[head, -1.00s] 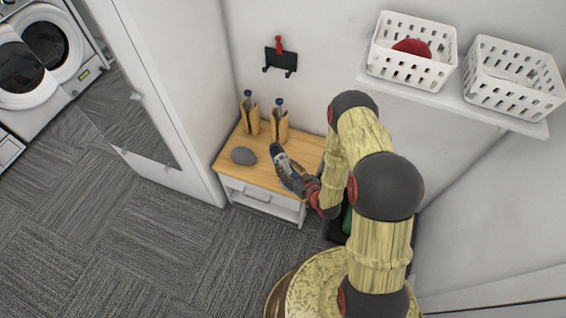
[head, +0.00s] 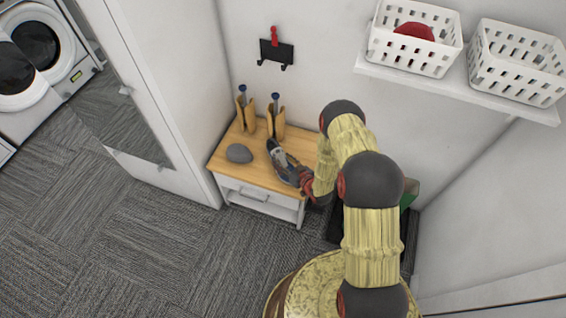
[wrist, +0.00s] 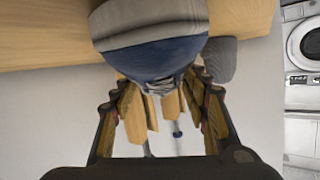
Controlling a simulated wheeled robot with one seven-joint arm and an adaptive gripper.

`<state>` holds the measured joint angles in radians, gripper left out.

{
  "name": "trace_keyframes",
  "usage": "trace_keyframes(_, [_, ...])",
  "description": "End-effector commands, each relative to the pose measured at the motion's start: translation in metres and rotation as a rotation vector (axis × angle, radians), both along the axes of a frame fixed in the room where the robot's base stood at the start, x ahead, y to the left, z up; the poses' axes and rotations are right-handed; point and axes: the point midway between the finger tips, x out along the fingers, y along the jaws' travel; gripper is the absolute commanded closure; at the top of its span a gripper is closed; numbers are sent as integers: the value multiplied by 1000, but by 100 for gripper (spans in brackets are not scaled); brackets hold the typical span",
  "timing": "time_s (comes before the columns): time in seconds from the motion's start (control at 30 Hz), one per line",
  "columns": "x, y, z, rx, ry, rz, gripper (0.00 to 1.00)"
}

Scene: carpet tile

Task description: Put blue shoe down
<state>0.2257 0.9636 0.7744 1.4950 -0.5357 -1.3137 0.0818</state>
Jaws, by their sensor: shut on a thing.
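The blue shoe (head: 279,160), with a grey part, is over the right part of the wooden top of a small cabinet (head: 240,178). My gripper (head: 303,180) is shut on the shoe at its right end in the head view. In the wrist view the shoe (wrist: 155,50) fills the upper middle, with the fingers of my gripper (wrist: 162,98) on either side of it. I cannot tell whether the shoe touches the cabinet top.
A grey rounded object (head: 239,153) lies left of the shoe. Two wooden holders, left (head: 241,116) and right (head: 275,121), with blue-topped items stand behind. A wall shelf (head: 450,92) carries two white baskets. A black bin-like object (head: 345,228) stands right of the cabinet.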

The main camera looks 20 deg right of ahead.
Motion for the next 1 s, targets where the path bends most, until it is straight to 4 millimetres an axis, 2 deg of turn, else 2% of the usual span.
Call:
trace_keyframes(0.27, [2, -1, 0, -4, -3, -1, 100])
trace_keyframes(0.3, [1, -1, -1, -3, -1, -1, 54])
trace_keyframes(0.63, [1, -1, 0, -3, -1, -1, 35])
trace_keyframes(1.0, [0, -1, 2, -2, -1, -1, 35])
